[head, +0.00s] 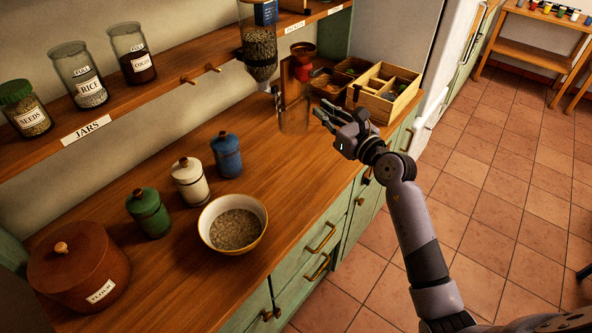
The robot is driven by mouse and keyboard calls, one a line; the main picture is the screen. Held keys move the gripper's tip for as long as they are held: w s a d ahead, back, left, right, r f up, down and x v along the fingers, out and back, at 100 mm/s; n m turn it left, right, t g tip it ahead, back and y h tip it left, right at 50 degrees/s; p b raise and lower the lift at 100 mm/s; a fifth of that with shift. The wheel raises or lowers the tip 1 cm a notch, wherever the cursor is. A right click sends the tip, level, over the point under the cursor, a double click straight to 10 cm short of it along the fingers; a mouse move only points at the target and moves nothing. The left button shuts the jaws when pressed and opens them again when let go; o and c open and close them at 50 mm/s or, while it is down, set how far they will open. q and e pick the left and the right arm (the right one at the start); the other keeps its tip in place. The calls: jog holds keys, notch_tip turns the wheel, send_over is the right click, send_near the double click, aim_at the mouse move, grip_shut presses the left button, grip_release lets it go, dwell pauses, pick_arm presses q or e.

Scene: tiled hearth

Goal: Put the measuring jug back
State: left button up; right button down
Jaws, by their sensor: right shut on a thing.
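My right gripper (322,112) reaches in from the right over the back right of the wooden counter. It is shut on a faint, clear vessel (294,119), which looks like the measuring jug. The jug is see-through and its outline is hard to make out; I cannot tell whether its base touches the counter. My left gripper is not in view.
A bowl of grain (236,228) stands near the counter's front edge, beside green, white and blue canisters (227,157). A grain dispenser (259,52) hangs behind the gripper. A wooden divided box (388,92) stands right. Labelled jars (85,82) line the shelf.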

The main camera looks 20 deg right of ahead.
notch_tip(320, 180, down, 20)
jog(key=b, duration=0.9)
jog(key=shift+d+b, duration=0.15)
jog(key=shift+b, duration=0.2)
jog(key=c, duration=2.2)
grip_release()
jog(key=shift+f, duration=0.25)
jog(key=o, duration=0.5)
jog(key=shift+r, duration=0.1)
